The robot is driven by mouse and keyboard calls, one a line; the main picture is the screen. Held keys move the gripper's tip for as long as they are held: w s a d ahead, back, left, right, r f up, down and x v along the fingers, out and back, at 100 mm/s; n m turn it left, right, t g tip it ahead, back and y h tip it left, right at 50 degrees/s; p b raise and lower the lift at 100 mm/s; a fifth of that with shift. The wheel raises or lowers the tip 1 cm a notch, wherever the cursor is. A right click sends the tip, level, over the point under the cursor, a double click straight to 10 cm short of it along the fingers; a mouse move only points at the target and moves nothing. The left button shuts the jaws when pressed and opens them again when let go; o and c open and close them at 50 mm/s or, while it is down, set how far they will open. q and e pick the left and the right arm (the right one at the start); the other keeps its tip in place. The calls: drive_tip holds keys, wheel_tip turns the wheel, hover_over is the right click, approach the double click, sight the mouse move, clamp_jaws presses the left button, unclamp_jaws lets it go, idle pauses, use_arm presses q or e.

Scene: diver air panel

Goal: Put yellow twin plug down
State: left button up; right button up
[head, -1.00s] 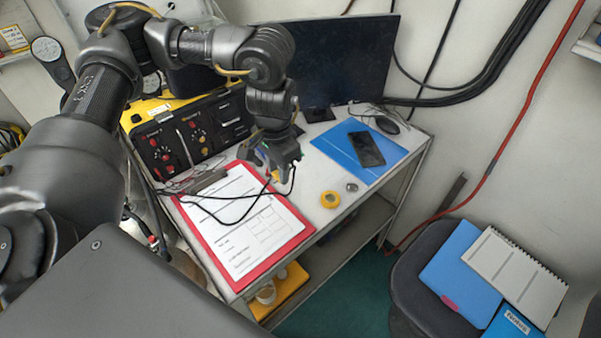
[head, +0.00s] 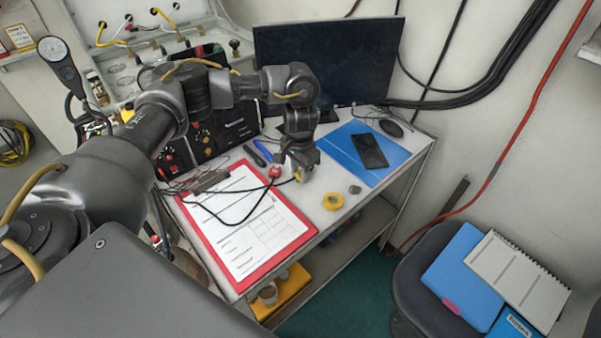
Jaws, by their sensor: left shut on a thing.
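My left gripper (head: 299,175) is low over the table, just right of the clipboard's upper corner. It is shut on a small yellow piece, the yellow twin plug (head: 297,177), mostly hidden by the fingers. A thin black cable runs from there to the left across the clipboard. I cannot tell whether the plug touches the table. A small red plug (head: 274,172) lies just left of the gripper, by the clipboard's top right corner. My right gripper is out of view.
The red clipboard (head: 298,238) with a paper form lies in front. A yellow tape roll (head: 333,201) and a small grey item (head: 354,189) sit to the right. A phone (head: 369,151) lies on a blue folder (head: 340,150). The monitor (head: 328,62) stands behind.

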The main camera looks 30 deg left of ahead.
use_arm(q)
drive_tip(key=shift+w+a+f, duration=0.1)
drive_tip(key=shift+f, duration=0.4)
drive_tip(key=o, duration=1.1)
drive_tip(key=shift+f, duration=0.1)
wheel_tip(320, 180, up, 12)
drive_tip(key=shift+r, duration=0.2)
